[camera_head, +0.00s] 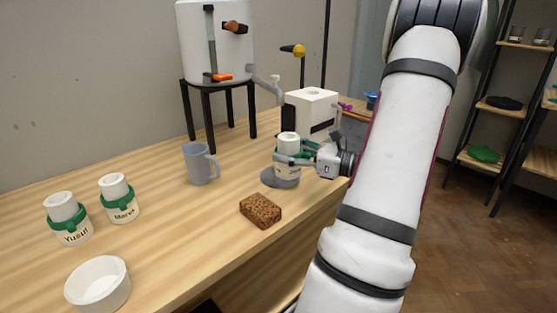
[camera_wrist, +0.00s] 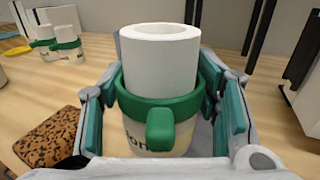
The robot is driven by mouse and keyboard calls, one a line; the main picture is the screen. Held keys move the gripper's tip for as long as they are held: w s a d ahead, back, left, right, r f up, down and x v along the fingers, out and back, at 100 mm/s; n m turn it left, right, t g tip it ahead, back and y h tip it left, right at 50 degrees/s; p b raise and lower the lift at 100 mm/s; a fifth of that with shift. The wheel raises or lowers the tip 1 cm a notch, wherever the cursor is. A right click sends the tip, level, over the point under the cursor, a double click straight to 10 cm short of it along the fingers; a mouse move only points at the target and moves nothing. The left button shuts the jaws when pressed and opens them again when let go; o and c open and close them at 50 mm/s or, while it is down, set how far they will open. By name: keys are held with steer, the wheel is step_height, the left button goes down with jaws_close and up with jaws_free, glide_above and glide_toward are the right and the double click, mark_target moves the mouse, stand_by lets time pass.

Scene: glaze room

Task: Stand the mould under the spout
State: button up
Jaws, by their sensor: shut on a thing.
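The mould is a white cylinder with a green band and a cream label (camera_head: 288,142). It also fills the middle of the wrist view (camera_wrist: 160,55), upright, its open top showing and its label partly hidden by the green tab. My gripper (camera_head: 287,155) is shut on it, with a finger on each side of the band. A grey round disc (camera_head: 279,181) lies right below the mould; I cannot tell whether the mould touches it. The grey spout (camera_head: 268,86) slopes down from the white tank (camera_head: 214,40), above the mould in the picture.
Two similar moulds, Yusuf (camera_head: 66,215) and Maret (camera_head: 119,197), stand at the left of the wooden table. A grey jug (camera_head: 199,164), a brown sponge (camera_head: 260,211) and a white bowl (camera_head: 98,284) stand apart. A white box (camera_head: 311,110) is close behind my gripper.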

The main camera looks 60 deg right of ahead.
steer(key=shift+w+d+f+b, duration=0.4)
steer(key=shift+w+d+f, duration=0.15)
steer(key=shift+w+f, duration=0.2)
steer(key=shift+w+d+f+b, duration=0.35)
steer(key=shift+w+d+f, duration=0.2)
steer(key=shift+w, duration=0.25)
steer(key=shift+w+d+f+b, duration=0.4)
steer(key=shift+w+d+f, duration=0.1)
steer(key=shift+w+f, duration=0.3)
steer(key=shift+r, duration=0.1)
steer(key=o, duration=1.3)
